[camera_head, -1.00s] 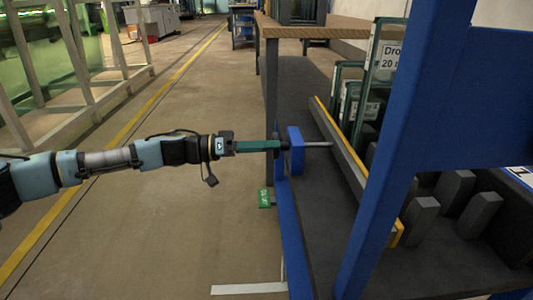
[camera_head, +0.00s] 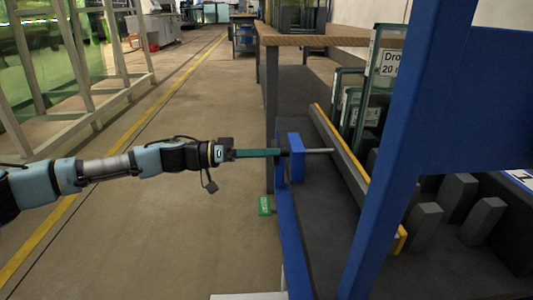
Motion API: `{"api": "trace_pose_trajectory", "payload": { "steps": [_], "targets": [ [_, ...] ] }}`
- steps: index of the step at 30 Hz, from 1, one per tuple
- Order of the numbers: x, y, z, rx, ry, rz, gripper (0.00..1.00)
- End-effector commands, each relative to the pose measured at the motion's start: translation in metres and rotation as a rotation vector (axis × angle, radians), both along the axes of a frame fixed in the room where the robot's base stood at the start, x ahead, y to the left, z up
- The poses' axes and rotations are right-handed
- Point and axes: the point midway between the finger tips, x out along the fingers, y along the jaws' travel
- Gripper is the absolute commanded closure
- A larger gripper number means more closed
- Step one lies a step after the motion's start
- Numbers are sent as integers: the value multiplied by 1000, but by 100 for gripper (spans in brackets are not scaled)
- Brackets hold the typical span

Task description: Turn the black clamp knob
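The black clamp knob (camera_head: 284,153) shows as a small dark piece on the left side of a blue clamp block (camera_head: 297,157). A thin metal rod (camera_head: 319,150) runs from the block's right side towards a yellow-edged grey rail. My gripper (camera_head: 279,153) comes in level from the left, and its teal fingers reach the knob. The fingers overlap in this side view and hide much of the knob. I cannot tell whether they are closed on it or only around or beside it.
A blue upright post (camera_head: 388,160) stands right of the clamp. Glass panels (camera_head: 365,95) lean behind the rail, and grey blocks (camera_head: 455,200) stand at the right. A wooden-topped bench (camera_head: 300,39) is beyond. The floor to the left is open.

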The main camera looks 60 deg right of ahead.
Motion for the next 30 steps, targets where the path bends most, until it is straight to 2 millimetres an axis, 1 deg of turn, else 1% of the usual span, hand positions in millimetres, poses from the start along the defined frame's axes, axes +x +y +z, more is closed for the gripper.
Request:
{"api": "trace_pose_trajectory", "payload": {
  "steps": [5, 8, 18, 21, 25, 30],
  "targets": [
    [2, 1, 1, 0, 0, -1, 0],
    [9, 7, 1, 0, 1, 1, 0],
    [62, 45, 2, 0, 0, 4, 0],
    [74, 54, 1, 0, -1, 3, 0],
    [84, 61, 1, 0, 0, 1, 0],
    [87, 65, 0, 0, 0, 0, 0]
  ]
}}
